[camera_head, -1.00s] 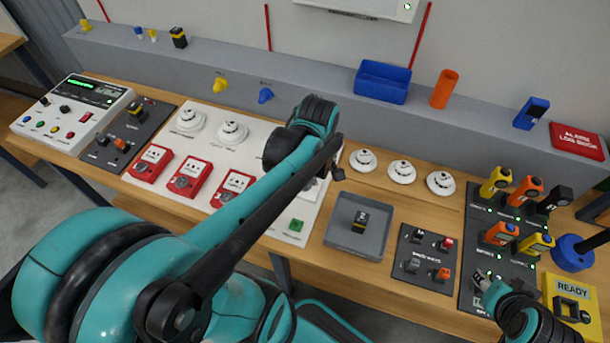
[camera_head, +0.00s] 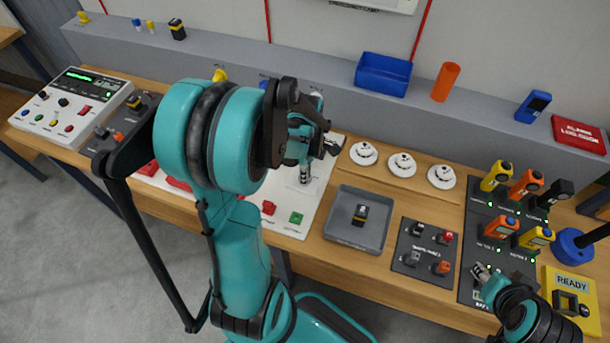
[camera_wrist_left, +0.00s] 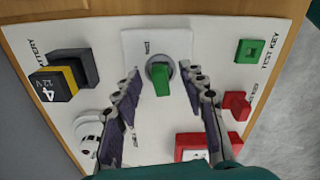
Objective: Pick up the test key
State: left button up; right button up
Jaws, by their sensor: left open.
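The green key (camera_wrist_left: 161,80) stands in a round grey lock on the white panel (camera_wrist_left: 140,150), at the centre of the left wrist view. My left gripper (camera_wrist_left: 164,92) is open, with one finger on each side of the key; whether they touch it is unclear. A green square holder (camera_wrist_left: 250,51) labelled TEST KEY is right of the lock in that view, and also shows in the head view (camera_head: 296,218). My left gripper (camera_head: 305,177) points down at the panel in the head view, where the key itself is not distinguishable. My right gripper (camera_head: 482,272) is by the charger board.
A yellow-black battery (camera_wrist_left: 65,82) and a red call point (camera_wrist_left: 203,146) stand close around the gripper. A red holder (camera_wrist_left: 237,105) is also near. A grey tray (camera_head: 352,237) with a small block lies right of the panel. A raised ledge runs behind.

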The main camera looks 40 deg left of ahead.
pick_arm(q)
jog(key=shift+f, duration=0.1)
jog(key=shift+c, duration=0.4)
grip_shut()
